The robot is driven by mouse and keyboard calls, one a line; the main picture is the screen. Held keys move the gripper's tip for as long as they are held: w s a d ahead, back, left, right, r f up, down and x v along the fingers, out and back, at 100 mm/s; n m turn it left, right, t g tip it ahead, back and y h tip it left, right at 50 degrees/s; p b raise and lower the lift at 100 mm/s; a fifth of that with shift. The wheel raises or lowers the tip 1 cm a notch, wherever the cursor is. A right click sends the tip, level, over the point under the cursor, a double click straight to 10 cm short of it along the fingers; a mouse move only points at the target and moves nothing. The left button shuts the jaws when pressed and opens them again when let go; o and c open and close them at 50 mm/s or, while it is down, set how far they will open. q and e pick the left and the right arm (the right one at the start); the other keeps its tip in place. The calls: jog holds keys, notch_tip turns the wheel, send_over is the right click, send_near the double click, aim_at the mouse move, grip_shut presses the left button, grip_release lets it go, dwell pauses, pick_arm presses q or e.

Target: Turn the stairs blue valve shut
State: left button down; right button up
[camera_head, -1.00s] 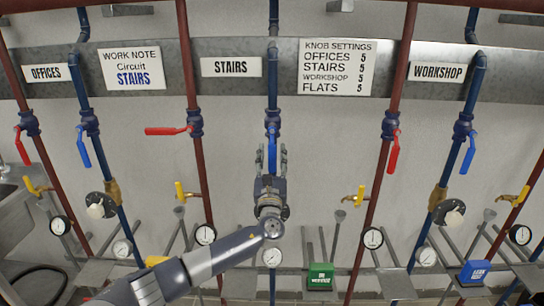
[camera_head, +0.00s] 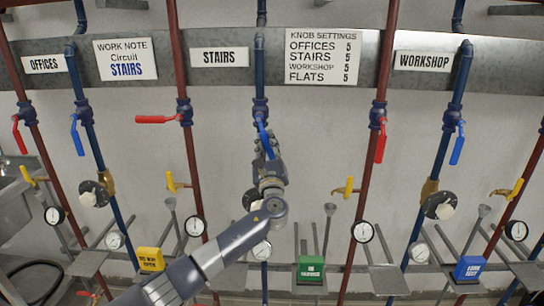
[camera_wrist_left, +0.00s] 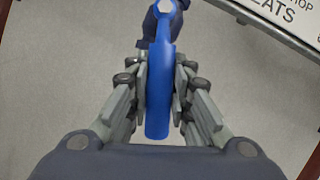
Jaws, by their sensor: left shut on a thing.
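The stairs blue valve (camera_head: 260,108) sits on the blue pipe right of the STAIRS sign (camera_head: 219,57). Its blue handle (camera_head: 263,133) points down, tilted slightly to the right at its lower end. My left gripper (camera_head: 266,147) is at the handle from below and partly hides it. In the left wrist view the blue handle (camera_wrist_left: 159,92) lies between the two fingers, and the left gripper (camera_wrist_left: 159,100) is shut on it. My right gripper is not in view.
The stairs red handle (camera_head: 157,119) points left. Other blue handles hang at the offices pipe (camera_head: 77,136) and the workshop pipe (camera_head: 457,146). Yellow (camera_head: 150,259), green (camera_head: 311,270) and blue (camera_head: 470,268) tags stand below. Bare wall lies either side of the gripper.

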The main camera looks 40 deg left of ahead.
pick_arm(q)
jog(key=shift+w+d+n+b, duration=0.25)
jog(key=shift+d+n, duration=0.2)
jog(key=shift+n, duration=0.25)
jog(key=shift+w+d+r+n+g+y, duration=0.1)
jog(key=shift+d+r+n+g+y, duration=0.15)
jog(key=shift+n+g, duration=0.3)
jog(key=shift+w+d+n+b, duration=0.15)
jog(key=shift+n+b, duration=0.35)
jog(key=shift+n, duration=0.25)
jog(key=shift+w+d+r+n+g+y+b, duration=0.15)
jog(key=shift+d+r+n+g+y, duration=0.1)
jog(key=shift+n+g, duration=0.25)
jog(key=shift+w+d+r+n+g+y+b, duration=0.15)
jog(key=shift+r+n+g+y, duration=0.1)
jog(key=shift+n, duration=0.45)
notch_tip(320, 180, up, 6)
jog(key=w+d+n+g+h+p, duration=0.1)
jog(key=n+g, duration=0.2)
jog(key=n, duration=0.7)
jog(key=shift+d+f+g, duration=0.15)
jog(key=shift+d+g, duration=0.25)
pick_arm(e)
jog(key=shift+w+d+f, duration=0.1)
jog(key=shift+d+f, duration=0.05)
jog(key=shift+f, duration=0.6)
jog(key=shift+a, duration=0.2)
